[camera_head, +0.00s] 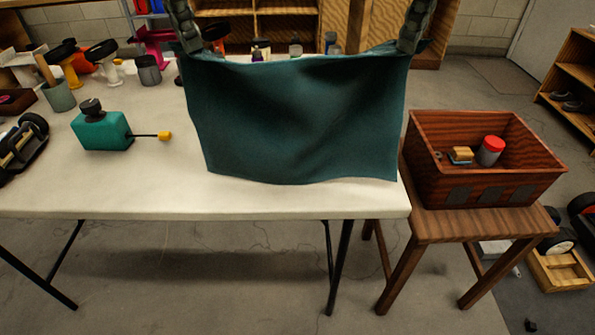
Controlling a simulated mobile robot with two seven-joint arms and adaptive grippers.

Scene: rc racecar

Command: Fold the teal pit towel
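The teal pit towel (300,115) hangs spread out like a curtain over the right half of the white table (120,190). My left gripper (190,46) is shut on its upper left corner, and my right gripper (407,46) is shut on its upper right corner. The top edge sags a little between them. The lower edge hangs at the table top near its front right corner; I cannot tell whether it touches. The fingertips are partly hidden by cloth.
Cups, wheels and small parts crowd the table's back left. A wooden crate (440,185) holding a red-lidded jar (491,151) sits on a stool at right.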

